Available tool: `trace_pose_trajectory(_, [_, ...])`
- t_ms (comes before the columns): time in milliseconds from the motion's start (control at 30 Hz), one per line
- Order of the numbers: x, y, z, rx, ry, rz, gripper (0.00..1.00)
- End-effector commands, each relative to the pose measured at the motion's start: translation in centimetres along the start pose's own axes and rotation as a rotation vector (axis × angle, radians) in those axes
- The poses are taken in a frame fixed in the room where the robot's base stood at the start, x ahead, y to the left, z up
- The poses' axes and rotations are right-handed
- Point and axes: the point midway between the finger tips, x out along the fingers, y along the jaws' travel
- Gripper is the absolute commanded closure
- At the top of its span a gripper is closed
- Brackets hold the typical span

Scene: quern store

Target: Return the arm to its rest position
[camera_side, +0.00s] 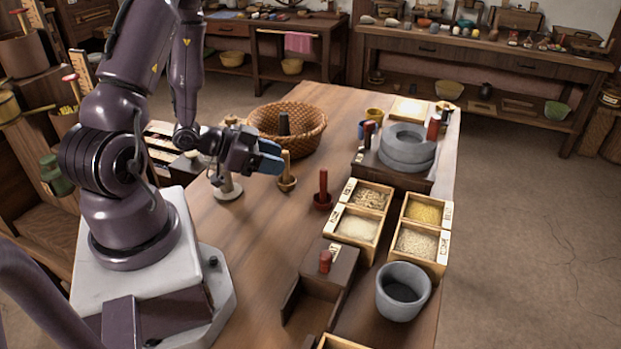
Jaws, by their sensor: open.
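My gripper (270,157) has blue fingertips and is at the left side of the wooden table (240,255), above its surface. It is open and I see nothing held in it. The fingertips point right, in front of the wicker basket (312,138) and close to a wooden peg on a round base (286,180). A pale round stand (229,190) is below the wrist. The gap between the fingers is hard to see from this side.
A stone quern (407,148) sits on a dark block at the back right. Grain boxes (358,224) stand at the table's right, with a grey stone bowl (403,291) and a dark wooden box (325,285) nearer. A red peg (323,188) stands mid-table. The front left table area is clear.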

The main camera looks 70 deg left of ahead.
Motion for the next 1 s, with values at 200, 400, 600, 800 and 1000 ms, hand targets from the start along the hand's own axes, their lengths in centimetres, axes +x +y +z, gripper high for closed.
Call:
trace_pose_trajectory(200, [1.3,-0.5,-1.4,0.026,-0.094,-0.029,0.56])
trace_pose_trajectory(400, [2.4,-1.3,-5.1,0.059,-0.260,-0.145,0.56])
trace_pose_trajectory(600, [1.1,-1.1,-11.4,0.116,-0.372,-0.315,0.56])
trace_pose_trajectory(800, [-2.5,2.9,-16.8,0.048,-0.452,-0.392,0.56])
trace_pose_trajectory(1000, [-7.3,9.7,-19.4,-0.067,-0.528,-0.315,0.56])
